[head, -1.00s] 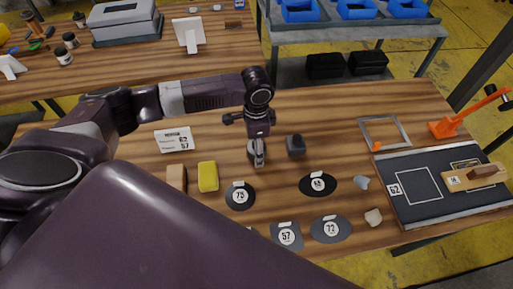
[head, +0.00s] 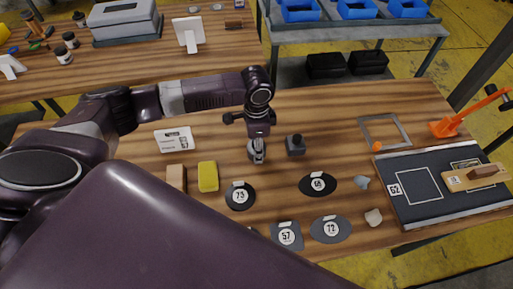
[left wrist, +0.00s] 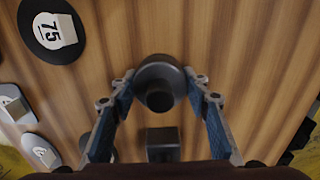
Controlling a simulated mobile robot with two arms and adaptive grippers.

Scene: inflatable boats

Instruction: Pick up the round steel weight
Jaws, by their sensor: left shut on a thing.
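The round steel weight (left wrist: 158,85) is a dark grey disc with a knob on top, between the two fingers of my left gripper (left wrist: 160,100) in the left wrist view. My left gripper is shut on its knob from above. In the head view the weight (head: 251,153) is partly hidden behind the left gripper (head: 258,151). I cannot tell whether the weight touches the table. A square grey weight (head: 296,146) with a knob stands just to its right and shows in the left wrist view (left wrist: 162,143). My right gripper is not in view.
On the wooden table, a yellow block (head: 208,177) and a tan block (head: 176,178) stand to the left. Several dark labelled patches, including an oval one (head: 318,185), lie in front. A dark board (head: 418,215) and a grey frame (head: 403,132) are at the right.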

